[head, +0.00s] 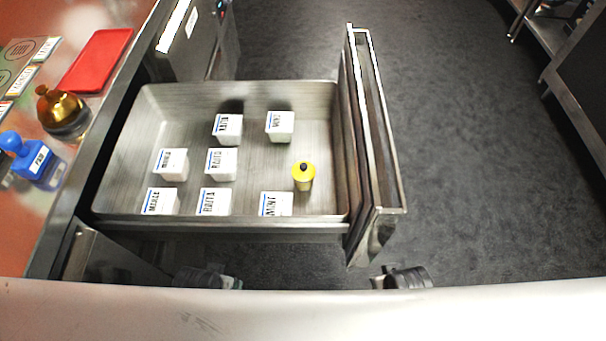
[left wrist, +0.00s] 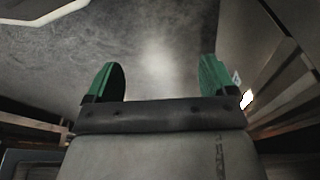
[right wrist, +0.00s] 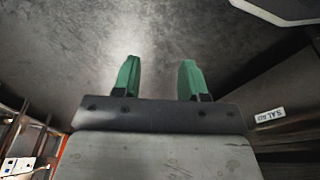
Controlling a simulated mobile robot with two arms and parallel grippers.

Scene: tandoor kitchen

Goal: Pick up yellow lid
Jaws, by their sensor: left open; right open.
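The yellow lid (head: 304,173) has a dark top and sits on a small cylindrical container with a paler lower part. It stands upright in the right part of an open metal drawer (head: 320,120). My left gripper (left wrist: 160,62) has green fingers spread apart with nothing between them. My right gripper (right wrist: 159,61) is also open and empty. Dark parts of my arms show low in the head view, in front of the drawer, but the fingers cannot be made out there. Neither wrist view shows the lid.
Several white labelled boxes (head: 221,163) stand in the drawer, left of and around the lid. The tall drawer front (head: 375,140) is a barrier on the right.

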